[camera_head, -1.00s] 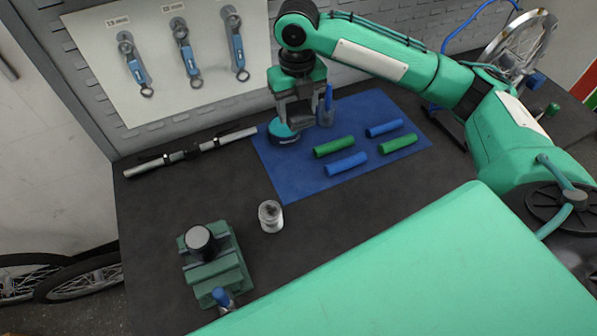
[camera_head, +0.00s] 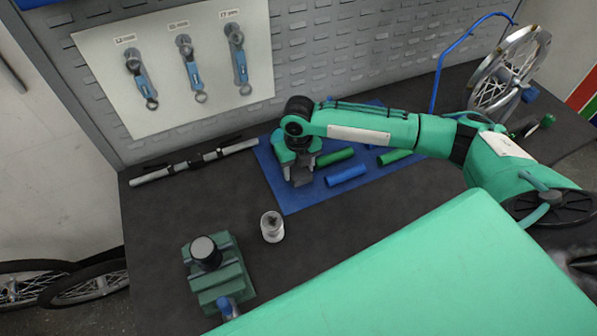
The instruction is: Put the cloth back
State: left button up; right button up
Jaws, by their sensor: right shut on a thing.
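My right gripper (camera_head: 299,174) points down over the left part of the blue mat (camera_head: 291,203). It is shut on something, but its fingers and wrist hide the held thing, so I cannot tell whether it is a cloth. No separate cloth can be made out elsewhere; I cannot tell whether the flat blue mat is itself the cloth. A green grip (camera_head: 336,157) and a blue grip (camera_head: 346,176) lie on the mat right of the gripper. Another green grip (camera_head: 393,157) lies further right, partly behind my arm. My left gripper is out of view.
A silver rod (camera_head: 195,161) lies left of the mat. A small clear jar (camera_head: 272,227) and a green vise (camera_head: 219,275) stand in front. Wrenches hang on a white panel (camera_head: 185,95) behind. A wheel (camera_head: 507,72) stands back right. Bare dark bench (camera_head: 180,205) lies between rod and vise.

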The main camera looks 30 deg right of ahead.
aim_at(298, 170)
jog(key=shift+f, duration=1.4)
jog(key=shift+f, duration=0.1)
jog(key=o, duration=0.9)
jog(key=shift+o, duration=0.2)
notch_tip(298, 170, up, 12)
jog(key=b, duration=0.2)
jog(key=shift+b, duration=0.3)
jog(key=shift+s, duration=0.1)
